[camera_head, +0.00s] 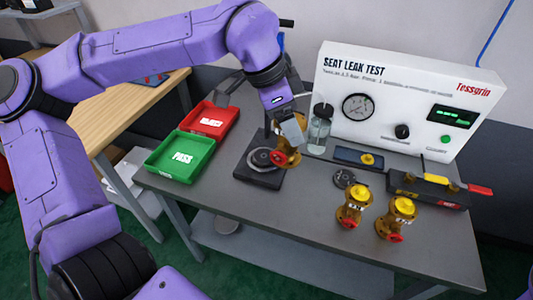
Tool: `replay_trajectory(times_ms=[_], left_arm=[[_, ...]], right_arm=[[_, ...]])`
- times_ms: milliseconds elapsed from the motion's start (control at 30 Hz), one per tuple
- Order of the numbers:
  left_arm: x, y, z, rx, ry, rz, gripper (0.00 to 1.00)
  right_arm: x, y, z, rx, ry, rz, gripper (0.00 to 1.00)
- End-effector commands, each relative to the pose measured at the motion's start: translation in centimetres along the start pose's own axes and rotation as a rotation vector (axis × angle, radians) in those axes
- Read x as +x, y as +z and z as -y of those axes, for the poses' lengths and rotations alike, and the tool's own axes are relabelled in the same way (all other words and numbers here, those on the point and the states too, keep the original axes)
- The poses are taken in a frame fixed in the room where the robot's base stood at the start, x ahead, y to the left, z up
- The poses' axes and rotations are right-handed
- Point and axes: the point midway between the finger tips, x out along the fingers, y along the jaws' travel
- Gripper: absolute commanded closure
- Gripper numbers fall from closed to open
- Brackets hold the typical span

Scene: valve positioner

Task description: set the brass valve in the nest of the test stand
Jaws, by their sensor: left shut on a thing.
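My left gripper (287,137) reaches down over the grey bench and is shut on a brass valve (291,156) with a red part at its lower side. The valve is upright or nearly so, at the right side of the black test stand base (254,179). The stand's round grey nest (258,158) shows just left of the valve, which partly covers it. I cannot tell whether the valve touches the nest or hangs above it. Two more brass valves (354,205) (397,219) stand upright at the bench's front right. My right gripper is out of view.
A red tray (211,136) and a green PASS tray (178,170) lie left of the stand. A clear bottle (319,131) stands close right of my gripper, before the white leak-test panel (405,85). A black fixture with a red handle (428,188) is at right.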

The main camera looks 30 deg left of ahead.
Motion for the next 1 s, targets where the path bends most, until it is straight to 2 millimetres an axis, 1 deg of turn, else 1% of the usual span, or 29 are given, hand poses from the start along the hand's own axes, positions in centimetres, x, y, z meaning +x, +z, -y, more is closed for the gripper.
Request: replay_trajectory(times_ms=[100,167,267,367,600,700,800,1000], left_arm=[[-0.5,-0.1,-0.1,-0.075,-0.035,-0.004,1.0],[-0.5,-0.1,0.1,-0.094,-0.04,-0.003,1.0],[-0.3,0.4,1.4,-0.106,-0.041,-0.002,1.0],[0.2,1.2,3.5,-0.108,-0.04,-0.002,1.0],[2.1,3.6,9.1,-0.107,-0.039,0.001,1.0],[4.1,4.9,10.5,-0.105,-0.04,0.002,1.0],[5.4,5.8,11.8,-0.105,-0.04,0.001,1.0],[6.8,6.6,13.0,-0.103,-0.041,0.0,1.0]], right_arm=[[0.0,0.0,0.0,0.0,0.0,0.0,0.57],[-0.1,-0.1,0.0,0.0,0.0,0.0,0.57],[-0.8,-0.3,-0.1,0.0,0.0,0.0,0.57],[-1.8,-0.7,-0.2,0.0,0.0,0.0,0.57],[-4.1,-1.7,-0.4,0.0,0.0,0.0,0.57],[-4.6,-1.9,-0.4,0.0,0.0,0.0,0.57],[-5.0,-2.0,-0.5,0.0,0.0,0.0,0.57],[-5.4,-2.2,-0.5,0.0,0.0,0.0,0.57]])
